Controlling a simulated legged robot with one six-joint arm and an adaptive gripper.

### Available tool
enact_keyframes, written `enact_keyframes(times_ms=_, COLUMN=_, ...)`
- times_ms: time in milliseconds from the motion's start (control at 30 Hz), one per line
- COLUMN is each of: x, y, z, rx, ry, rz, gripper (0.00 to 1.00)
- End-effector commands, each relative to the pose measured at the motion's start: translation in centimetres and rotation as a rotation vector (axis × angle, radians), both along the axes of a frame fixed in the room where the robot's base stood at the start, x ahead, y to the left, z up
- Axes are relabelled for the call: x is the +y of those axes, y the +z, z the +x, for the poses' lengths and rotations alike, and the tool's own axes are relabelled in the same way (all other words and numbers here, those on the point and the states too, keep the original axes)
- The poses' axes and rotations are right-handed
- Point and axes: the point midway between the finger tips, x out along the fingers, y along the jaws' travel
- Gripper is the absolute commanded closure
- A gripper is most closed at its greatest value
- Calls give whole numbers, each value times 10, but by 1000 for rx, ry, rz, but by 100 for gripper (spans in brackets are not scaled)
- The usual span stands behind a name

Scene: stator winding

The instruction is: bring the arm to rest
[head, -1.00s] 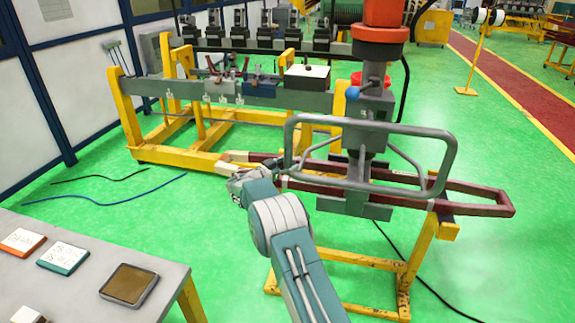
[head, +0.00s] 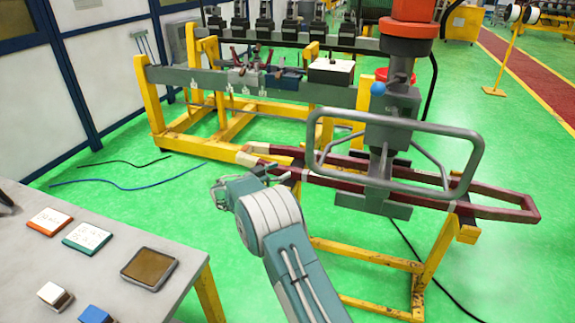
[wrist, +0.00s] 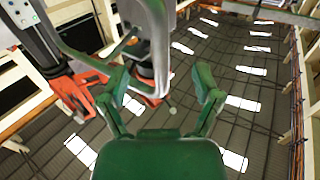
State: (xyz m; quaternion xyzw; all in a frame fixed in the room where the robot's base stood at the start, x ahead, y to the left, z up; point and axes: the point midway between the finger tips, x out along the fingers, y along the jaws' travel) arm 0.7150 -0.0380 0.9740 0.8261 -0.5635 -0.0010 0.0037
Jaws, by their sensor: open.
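My arm reaches up from the bottom of the head view, and my gripper (head: 222,192) is at its far end, left of the coil on the stand. In the wrist view my gripper (wrist: 165,90) shows two green fingers spread apart with nothing between them. The wrist camera looks up toward the ceiling. The dark red coil (head: 330,178) with a pale wrapped end (head: 250,156) lies across the yellow stand (head: 365,255). In the head view my gripper is apart from the coil, below and left of its pale end.
A grey machine head with a looped handle (head: 395,130) hangs over the coil. A grey table (head: 60,250) at the lower left holds a brown tray (head: 150,268), labelled blocks and small blocks. A yellow-framed bench (head: 215,80) stands behind. Green floor lies open between table and stand.

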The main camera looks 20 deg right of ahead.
Motion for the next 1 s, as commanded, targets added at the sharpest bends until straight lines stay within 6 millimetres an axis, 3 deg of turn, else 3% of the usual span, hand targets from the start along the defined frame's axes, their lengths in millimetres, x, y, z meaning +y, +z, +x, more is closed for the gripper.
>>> enact_keyframes(times_ms=167, x=-7, y=21, z=-13, rx=64, ry=-28, rz=37, gripper=19)
enact_keyframes(times_ms=367, x=-28, y=64, z=-55, rx=279, ry=-71, rz=155, gripper=19)
enact_keyframes(times_ms=700, x=-44, y=118, z=-150, rx=616, ry=-10, rz=387, gripper=19)
enact_keyframes(times_ms=1000, x=-39, y=145, z=-243, rx=836, ry=182, rz=570, gripper=19)
